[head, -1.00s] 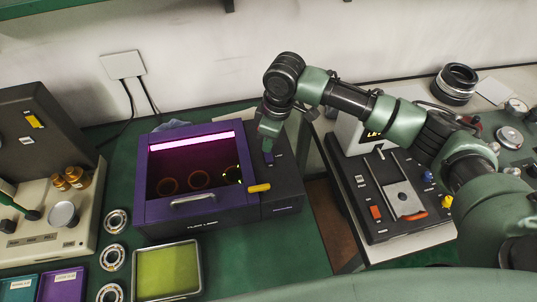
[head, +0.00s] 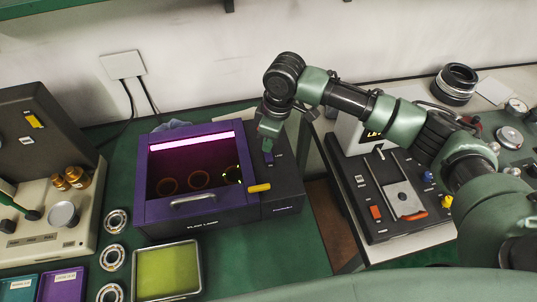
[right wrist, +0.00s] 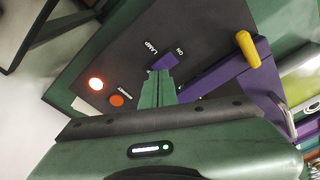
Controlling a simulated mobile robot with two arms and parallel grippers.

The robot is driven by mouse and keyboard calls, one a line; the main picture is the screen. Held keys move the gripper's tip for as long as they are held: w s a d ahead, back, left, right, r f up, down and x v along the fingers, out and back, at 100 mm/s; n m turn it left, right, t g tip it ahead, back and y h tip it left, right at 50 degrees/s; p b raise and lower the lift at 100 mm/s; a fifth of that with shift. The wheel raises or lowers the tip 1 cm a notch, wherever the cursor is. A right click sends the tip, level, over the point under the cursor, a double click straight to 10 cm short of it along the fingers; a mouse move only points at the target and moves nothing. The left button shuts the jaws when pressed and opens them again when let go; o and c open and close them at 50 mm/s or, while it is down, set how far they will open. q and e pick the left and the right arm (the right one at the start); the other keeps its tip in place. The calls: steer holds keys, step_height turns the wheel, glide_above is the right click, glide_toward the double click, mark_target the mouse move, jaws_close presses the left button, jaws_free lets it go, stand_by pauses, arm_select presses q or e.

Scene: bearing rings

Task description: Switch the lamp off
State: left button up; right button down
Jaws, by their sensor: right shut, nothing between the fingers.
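The lamp box (head: 190,212) is purple, with a lit pink-white tube (head: 192,142) behind its window and several rings inside. Its dark control panel (head: 283,188) is on the right side. A purple switch (right wrist: 165,62) sits on that panel beside the words LAMP and ON. My right gripper (head: 268,142) is shut and empty, pointing down over the panel. In the right wrist view its green fingertips (right wrist: 160,82) are right at the switch; I cannot tell whether they touch it. My left gripper is not in view.
A yellow handle (head: 259,188) sticks out beside the window. In the right wrist view an orange light (right wrist: 96,84) glows near a red-orange button (right wrist: 117,100). A yellow-green tray (head: 167,270) and several bearing rings (head: 113,257) lie in front and left. Another device (head: 390,200) stands right.

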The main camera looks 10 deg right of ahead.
steer(key=shift+f, duration=0.9)
stand_by(0.5)
steer(key=shift+s, duration=0.1)
steer(key=shift+r+p, duration=0.8)
steer(key=shift+p, duration=0.05)
step_height(320, 180, up, 6)
steer(key=p, duration=0.6)
steer(key=shift+f, duration=0.25)
steer(key=shift+f, duration=0.1)
